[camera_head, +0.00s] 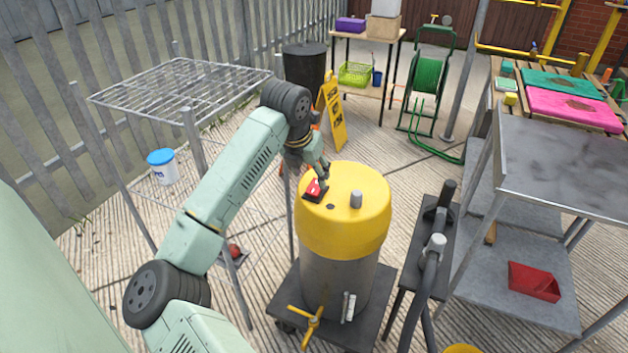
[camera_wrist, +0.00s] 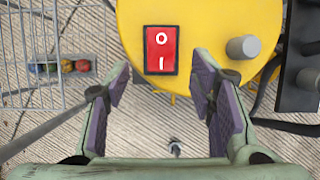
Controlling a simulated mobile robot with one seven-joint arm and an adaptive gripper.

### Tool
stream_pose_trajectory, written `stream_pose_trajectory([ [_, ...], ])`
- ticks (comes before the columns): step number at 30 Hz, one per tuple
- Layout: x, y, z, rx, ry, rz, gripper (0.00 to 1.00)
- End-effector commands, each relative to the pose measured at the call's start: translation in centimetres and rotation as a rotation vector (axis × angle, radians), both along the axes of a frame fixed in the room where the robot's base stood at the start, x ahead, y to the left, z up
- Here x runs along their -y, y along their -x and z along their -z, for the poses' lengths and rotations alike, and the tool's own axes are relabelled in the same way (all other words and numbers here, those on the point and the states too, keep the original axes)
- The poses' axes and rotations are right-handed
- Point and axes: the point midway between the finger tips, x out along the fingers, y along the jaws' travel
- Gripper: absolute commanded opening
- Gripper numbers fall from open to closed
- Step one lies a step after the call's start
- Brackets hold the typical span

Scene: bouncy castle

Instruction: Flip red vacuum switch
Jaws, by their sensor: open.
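The red vacuum switch (camera_head: 315,189) sits on top of the yellow vacuum lid (camera_head: 357,228), near its left edge. In the wrist view the red rocker (camera_wrist: 161,50) shows a white 0 at its upper end and a white 1 at its lower end, in a dark frame. My gripper (camera_head: 324,181) is at the switch in the head view and partly covers it. In the wrist view my gripper (camera_wrist: 164,82) is open and empty, its purple-padded fingers spread to either side of the switch's lower end. I cannot tell whether a finger touches the switch.
A grey knob (camera_head: 356,199) stands on the lid right of the switch. A wire rack (camera_head: 180,88) is close to my arm on the left. A dark stand with a hose (camera_head: 432,245) and a metal table (camera_head: 560,155) are on the right.

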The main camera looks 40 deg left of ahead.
Motion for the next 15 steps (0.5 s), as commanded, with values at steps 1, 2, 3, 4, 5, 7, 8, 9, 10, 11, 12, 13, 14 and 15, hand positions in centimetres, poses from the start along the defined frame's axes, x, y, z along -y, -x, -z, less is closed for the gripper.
stream_pose_trajectory([
  [1, 0.0, -0.4, 0.8, -0.001, 0.004, 0.001, 0.5],
  [2, -0.1, -0.6, 1.3, -0.001, 0.004, 0.001, 0.5],
  [3, -0.1, -0.9, 2.0, 0.0, 0.005, 0.002, 0.5],
  [4, -0.1, -1.1, 2.4, 0.0, 0.003, 0.002, 0.5],
  [5, -0.1, -1.3, 2.9, 0.0, 0.003, 0.002, 0.5],
  [7, -0.2, -1.7, 3.7, 0.002, 0.003, 0.002, 0.5],
  [8, -0.3, -1.8, 4.0, 0.002, 0.003, 0.002, 0.5],
  [9, -0.3, -1.9, 4.4, 0.001, 0.004, 0.002, 0.5],
  [10, -0.3, -2.0, 4.7, 0.001, 0.003, 0.002, 0.5],
  [11, -0.3, -2.1, 4.9, 0.001, 0.003, 0.002, 0.5],
  [12, -0.4, -2.1, 5.1, 0.001, 0.002, 0.003, 0.5],
  [13, -0.4, -2.2, 5.2, 0.001, 0.002, 0.003, 0.5],
  [14, -0.4, -2.2, 5.2, 0.002, 0.001, 0.003, 0.5],
  [15, -0.4, -2.2, 5.3, 0.002, 0.001, 0.003, 0.5],
])
